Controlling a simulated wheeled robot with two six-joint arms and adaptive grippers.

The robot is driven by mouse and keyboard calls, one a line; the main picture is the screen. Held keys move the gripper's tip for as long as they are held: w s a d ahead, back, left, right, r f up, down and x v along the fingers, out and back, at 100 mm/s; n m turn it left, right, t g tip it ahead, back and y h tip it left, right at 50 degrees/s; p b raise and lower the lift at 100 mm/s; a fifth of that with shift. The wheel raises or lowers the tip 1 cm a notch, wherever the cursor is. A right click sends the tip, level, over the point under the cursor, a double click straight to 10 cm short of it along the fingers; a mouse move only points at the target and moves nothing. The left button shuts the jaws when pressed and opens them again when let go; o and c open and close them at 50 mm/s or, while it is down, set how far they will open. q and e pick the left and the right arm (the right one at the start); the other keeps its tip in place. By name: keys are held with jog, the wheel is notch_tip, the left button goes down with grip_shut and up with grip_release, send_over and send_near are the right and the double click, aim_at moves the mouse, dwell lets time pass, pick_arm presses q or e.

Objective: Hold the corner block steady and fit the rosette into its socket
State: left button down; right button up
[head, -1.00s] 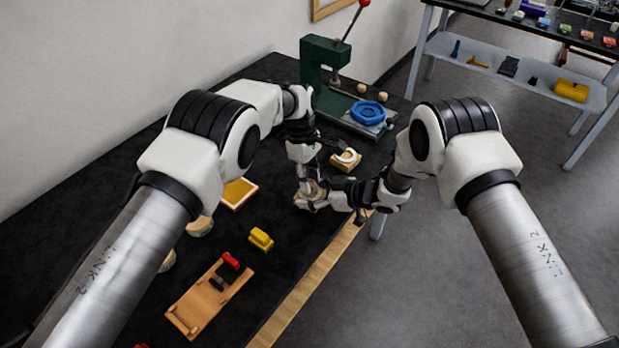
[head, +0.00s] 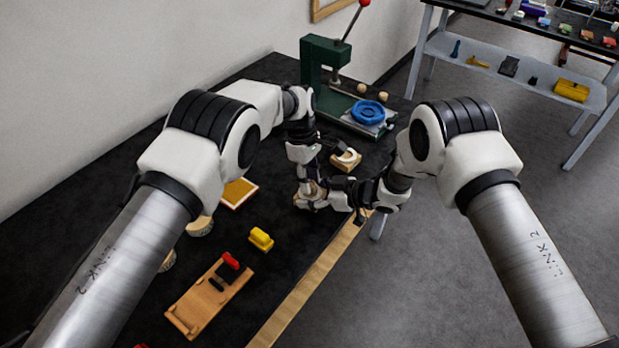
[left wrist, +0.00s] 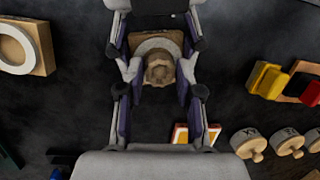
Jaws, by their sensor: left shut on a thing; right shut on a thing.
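The rosette (left wrist: 160,73) is a small round carved wooden piece between the fingertips of my left gripper (left wrist: 159,72), which is shut on it. Just beyond it in the left wrist view is the tan corner block (left wrist: 172,36) with a pale ring on its face. The rosette overlaps the ring's near edge; I cannot tell if it touches the socket. My right gripper (left wrist: 155,32) comes in from the top and is shut on the block's sides. In the head view, the left gripper (head: 311,192) and right gripper (head: 328,199) meet at the table's front edge, hiding most of both pieces.
Another block with a pale ring (head: 346,158) sits behind the grippers. A green press (head: 325,60) and a blue ring (head: 367,112) stand at the back. A yellow-filled tray (head: 239,193), a yellow block (head: 261,239) and a wooden board (head: 190,310) lie nearer. Bare table separates them.

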pick_arm(q)
jog(key=shift+f, duration=0.85)
jog(key=c, duration=0.7)
grip_release()
jog(key=shift+r, duration=0.1)
notch_tip(320, 180, up, 8)
jog(key=w+a, duration=0.1)
jog(key=shift+w, duration=0.2)
pick_arm(e)
jog(key=o, duration=1.2)
pick_arm(q)
jog(key=shift+f, duration=0.2)
